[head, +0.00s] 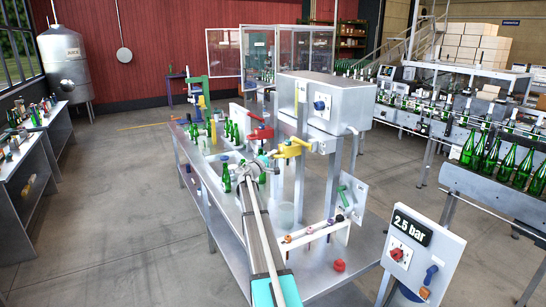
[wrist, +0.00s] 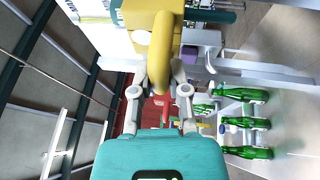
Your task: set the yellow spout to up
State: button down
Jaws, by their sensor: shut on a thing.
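The yellow spout (head: 292,149) is on the front of the grey metal box machine in the head view. In the wrist view the yellow spout (wrist: 161,52) comes off a yellow block and reaches down between my fingers. My gripper (head: 266,163) is beside the spout's free end in the head view. In the wrist view my gripper (wrist: 160,80) has one finger on each side of the spout and is shut on it. The spout's tip is partly hidden between the fingers.
A red spout (head: 262,131) is just behind and left of the yellow one. Green bottles (head: 226,178) stand close to my arm on the metal table. The left floor is clear.

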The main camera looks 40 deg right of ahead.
jog(key=shift+w+d+r, duration=0.1)
jog(key=shift+w+r, duration=0.1)
jog(key=shift+w, duration=0.05)
jog(key=c, duration=1)
grip_release()
jog(key=o, duration=0.4)
jog(key=shift+s+r, duration=0.1)
jog(key=shift+s, duration=0.05)
jog(key=shift+f, duration=0.25)
notch_tip(320, 180, down, 21)
jog(key=b, duration=2.2)
jog(key=s+a+f+y, duration=0.1)
jog(key=s+a+f, duration=0.1)
jog(key=a, duration=0.7)
jog(key=s+a+f+m+g+y, duration=0.1)
jog(key=s+a, duration=0.2)
jog(key=a, duration=0.7)
jog(key=shift+s+f+m+p, duration=0.3)
jog(key=shift+s+f+p, duration=0.05)
jog(key=shift+p, duration=0.1)
